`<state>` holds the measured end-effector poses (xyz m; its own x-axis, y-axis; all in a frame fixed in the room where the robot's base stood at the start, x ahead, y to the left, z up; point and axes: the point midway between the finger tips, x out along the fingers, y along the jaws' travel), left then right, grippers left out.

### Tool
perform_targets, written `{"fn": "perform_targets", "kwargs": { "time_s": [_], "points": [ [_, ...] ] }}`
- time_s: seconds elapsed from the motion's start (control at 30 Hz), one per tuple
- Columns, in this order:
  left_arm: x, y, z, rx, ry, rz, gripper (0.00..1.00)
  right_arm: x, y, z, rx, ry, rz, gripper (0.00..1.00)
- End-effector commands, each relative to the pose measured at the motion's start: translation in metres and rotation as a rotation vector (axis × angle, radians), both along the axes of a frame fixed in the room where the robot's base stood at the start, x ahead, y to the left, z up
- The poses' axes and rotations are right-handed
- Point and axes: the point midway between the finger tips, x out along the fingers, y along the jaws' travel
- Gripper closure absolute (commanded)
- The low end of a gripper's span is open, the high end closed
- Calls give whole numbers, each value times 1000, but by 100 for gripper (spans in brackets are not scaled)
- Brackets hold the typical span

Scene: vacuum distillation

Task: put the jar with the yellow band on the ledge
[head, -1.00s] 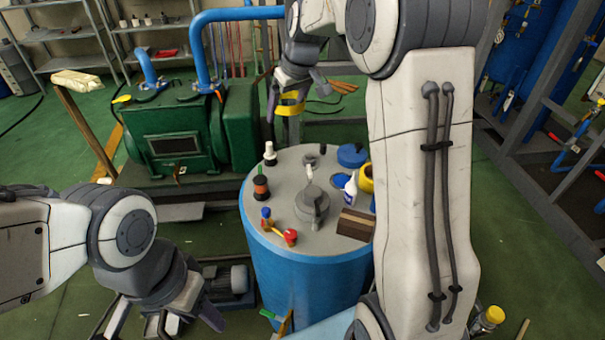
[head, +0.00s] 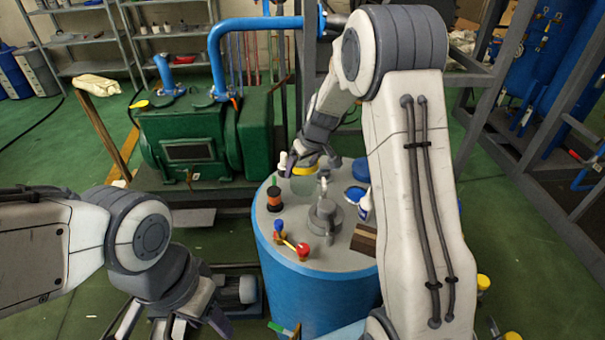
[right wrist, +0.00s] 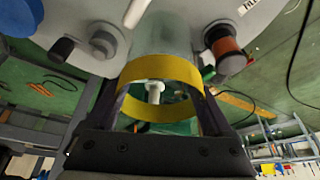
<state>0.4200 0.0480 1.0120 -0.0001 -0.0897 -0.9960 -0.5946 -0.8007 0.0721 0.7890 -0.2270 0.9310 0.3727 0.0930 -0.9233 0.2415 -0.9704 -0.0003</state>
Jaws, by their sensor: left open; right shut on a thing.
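The jar with the yellow band (head: 303,184) is clear glass. My right gripper (head: 306,166) is shut around its yellow band. The jar is over the far left part of the grey top (head: 279,240) of the blue tank; I cannot tell whether its base touches. In the right wrist view both fingers grip the yellow band (right wrist: 160,66), and the clear body points away toward the grey top. My left gripper (head: 174,324) is open and empty, low at the left of the tank. I cannot make out for sure which surface is the ledge.
On the tank top stand an orange-and-black spool (head: 274,199), a red-and-blue piece (head: 292,241), a grey fitting (head: 325,216), a white bottle (head: 365,204) and a brown block (head: 364,238). A green pump (head: 190,140) stands behind left. My right arm hides the tank's right side.

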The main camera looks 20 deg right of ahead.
Motion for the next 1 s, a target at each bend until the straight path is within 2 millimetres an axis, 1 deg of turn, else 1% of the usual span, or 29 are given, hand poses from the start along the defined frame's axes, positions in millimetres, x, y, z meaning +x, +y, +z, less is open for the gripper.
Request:
{"fn": "perform_targets", "kwargs": {
  "time_s": [0.03, 0.1, 0.17, 0.4, 0.53, 0.57, 0.6, 0.87, 0.93, 1.0],
  "points": [
    [0, 0, -1, 0, 0, 0, 50, -1, 0, -10, 2, 5, -1, 78],
    [0, 0, -2, 0, 0, 0, 50, -1, 0, -21, 2, 5, -1, 78],
    [0, 0, -2, 0, 0, 0, 50, -1, 0, -27, 1, 3, 0, 78],
    [0, 0, -2, 0, 0, 0, 50, 0, 0, -27, 0, 0, -1, 78],
    [0, 0, -7, 0, 0, 0, 50, 0, 0, -31, 0, 0, -1, 78],
    [0, 0, -6, 0, 0, 0, 50, 0, 0, -31, 0, 1, -1, 10],
    [0, 0, -5, 0, 0, 0, 50, 0, 0, -30, 0, 1, -1, 0],
    [0, 0, -3, 0, 0, 0, 50, 0, 0, -29, 0, 1, -1, 0],
    [0, 0, 1, 0, 0, 0, 50, 0, 0, -24, 0, 1, -1, 0],
    [0, 0, -2, 0, 0, 0, 50, -3, -1, -18, 1, -2, -1, 0]
  ]
}}
